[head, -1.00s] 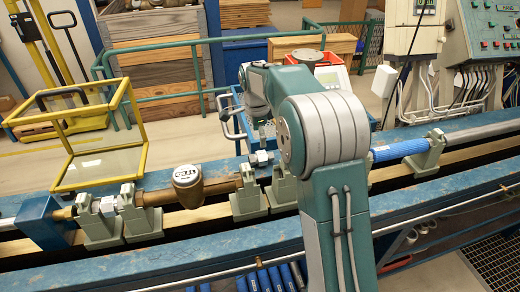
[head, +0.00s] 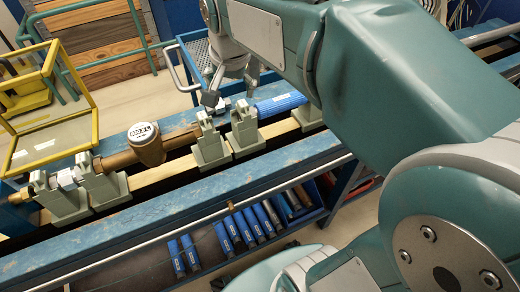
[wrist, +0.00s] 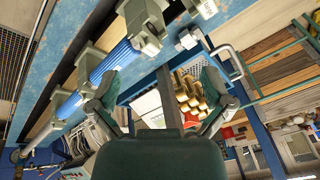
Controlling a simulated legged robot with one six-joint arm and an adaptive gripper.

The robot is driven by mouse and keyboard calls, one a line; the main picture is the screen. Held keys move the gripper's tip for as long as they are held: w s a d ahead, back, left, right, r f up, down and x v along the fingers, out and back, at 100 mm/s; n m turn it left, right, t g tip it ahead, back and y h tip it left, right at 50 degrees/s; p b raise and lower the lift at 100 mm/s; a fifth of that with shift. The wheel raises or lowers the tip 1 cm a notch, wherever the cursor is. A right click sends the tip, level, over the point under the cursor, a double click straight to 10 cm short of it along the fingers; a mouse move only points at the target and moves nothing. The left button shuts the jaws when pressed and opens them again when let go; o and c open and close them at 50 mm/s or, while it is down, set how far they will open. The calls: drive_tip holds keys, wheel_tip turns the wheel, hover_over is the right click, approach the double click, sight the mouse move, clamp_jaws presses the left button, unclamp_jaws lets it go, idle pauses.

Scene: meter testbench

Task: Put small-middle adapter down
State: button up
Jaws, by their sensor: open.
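My gripper (head: 230,98) is open above the far edge of the bench, with nothing seen held between its fingers. In the wrist view its two fingers (wrist: 160,90) are spread wide. A small silver hex-shaped adapter (wrist: 187,39) lies on the blue bench rail, beyond the fingertips and apart from them. In the head view it is mostly hidden behind the gripper. Several brass adapters (wrist: 188,92) sit together in the cart's tray, seen between the fingers. I cannot tell which piece is the small-middle adapter.
A brown meter (head: 147,143) sits in the pipe line between grey-green clamps (head: 210,142). A blue pipe (head: 280,104) lies right of my gripper. The blue cart (head: 192,57) stands behind the bench. A yellow-framed panel (head: 45,140) stands at left. Several blue pipes (head: 233,229) lie on the lower shelf.

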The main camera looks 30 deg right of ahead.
drive_tip(key=s+f+n+t, duration=0.2)
drive_tip(key=s+f+n, duration=0.2)
drive_tip(key=s, duration=1.1)
drive_tip(key=n, duration=0.3)
drive_tip(key=shift+a+f+n, duration=0.15)
drive_tip(key=shift+a+n, duration=0.1)
drive_tip(key=shift+n, duration=0.15)
